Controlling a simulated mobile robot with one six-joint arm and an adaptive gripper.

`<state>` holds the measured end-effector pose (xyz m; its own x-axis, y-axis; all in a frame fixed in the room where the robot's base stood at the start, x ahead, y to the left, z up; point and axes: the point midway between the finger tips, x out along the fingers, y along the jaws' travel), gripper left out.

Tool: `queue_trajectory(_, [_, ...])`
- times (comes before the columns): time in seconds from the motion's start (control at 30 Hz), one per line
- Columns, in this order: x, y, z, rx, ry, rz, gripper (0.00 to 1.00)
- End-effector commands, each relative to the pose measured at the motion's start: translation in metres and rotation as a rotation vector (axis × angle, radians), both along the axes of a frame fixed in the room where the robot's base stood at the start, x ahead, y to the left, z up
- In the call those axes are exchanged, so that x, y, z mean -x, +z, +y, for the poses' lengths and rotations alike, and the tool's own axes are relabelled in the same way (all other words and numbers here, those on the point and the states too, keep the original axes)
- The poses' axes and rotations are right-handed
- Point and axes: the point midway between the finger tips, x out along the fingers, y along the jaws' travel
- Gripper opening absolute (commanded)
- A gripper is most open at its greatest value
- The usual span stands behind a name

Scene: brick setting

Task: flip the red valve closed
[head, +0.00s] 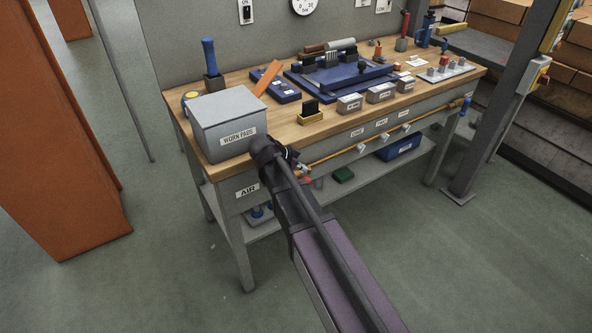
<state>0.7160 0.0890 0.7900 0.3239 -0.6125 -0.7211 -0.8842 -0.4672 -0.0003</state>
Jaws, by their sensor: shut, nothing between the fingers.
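A brass air pipe (342,153) runs along the bench's front edge. At its left end, beside my arm, a small patch of red (307,179) shows next to pale metal fittings; this looks like the red valve. Most of the valve is hidden behind my arm, so its handle angle cannot be told. My gripper (293,157) is small, dark and partly hidden at the arm's far end, close to the valve. It is shut and empty. Whether it touches the valve cannot be told.
A grey "WORN PADS" box (229,120) stands at the left of the wooden bench (290,133), just beyond my arm. An "AIR" label (248,190) is on the bench front. A lower shelf holds a blue bin (404,147). A grey post (490,110) stands at right.

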Motion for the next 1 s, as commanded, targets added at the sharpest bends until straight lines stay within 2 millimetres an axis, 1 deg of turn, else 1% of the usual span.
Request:
queue_trajectory(0.03, [-0.002,-0.008,-0.004,0.000,-0.001,0.000,0.00])
queue_trajectory(0.1, [-0.002,-0.014,-0.004,0.000,0.000,0.000,0.00])
queue_trajectory(0.3, [-0.002,-0.029,-0.003,0.000,0.000,0.000,0.00])
queue_trajectory(0.5, [-0.001,-0.039,-0.003,0.000,0.000,0.000,0.00])
queue_trajectory(0.7, [-0.001,-0.044,-0.003,0.000,0.000,0.000,0.00])
queue_trajectory(1.0, [-0.001,-0.044,-0.003,0.000,0.000,0.000,0.00])
